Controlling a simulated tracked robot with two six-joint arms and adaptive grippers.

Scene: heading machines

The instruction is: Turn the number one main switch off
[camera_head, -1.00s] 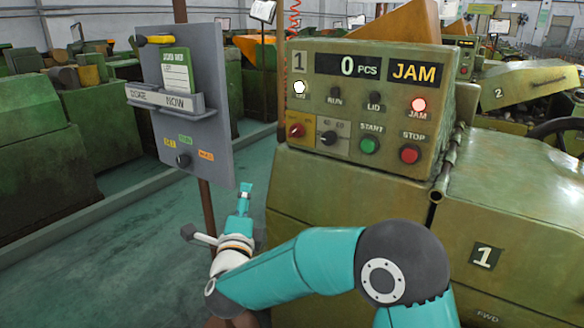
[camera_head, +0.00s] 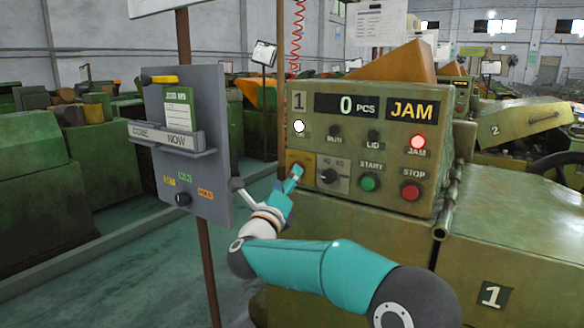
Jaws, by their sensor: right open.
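The machine's control panel (camera_head: 375,145) carries a "1" mark, a display with 0 PCS and a JAM sign. The main switch, a red rotary knob on a yellow plate (camera_head: 308,159), is at the panel's lower left. My right gripper (camera_head: 294,177) is open, right in front of the knob, and hides most of it. I cannot tell whether the fingers touch the knob or which way it points. The white lamp (camera_head: 299,126) above it is lit. My left gripper is not in view.
A grey board (camera_head: 215,100) on a brown post stands close left of my right arm. Beside the switch are a black selector knob (camera_head: 328,177), a green START button (camera_head: 369,183) and a red STOP button (camera_head: 411,191). The red JAM lamp (camera_head: 418,142) is lit.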

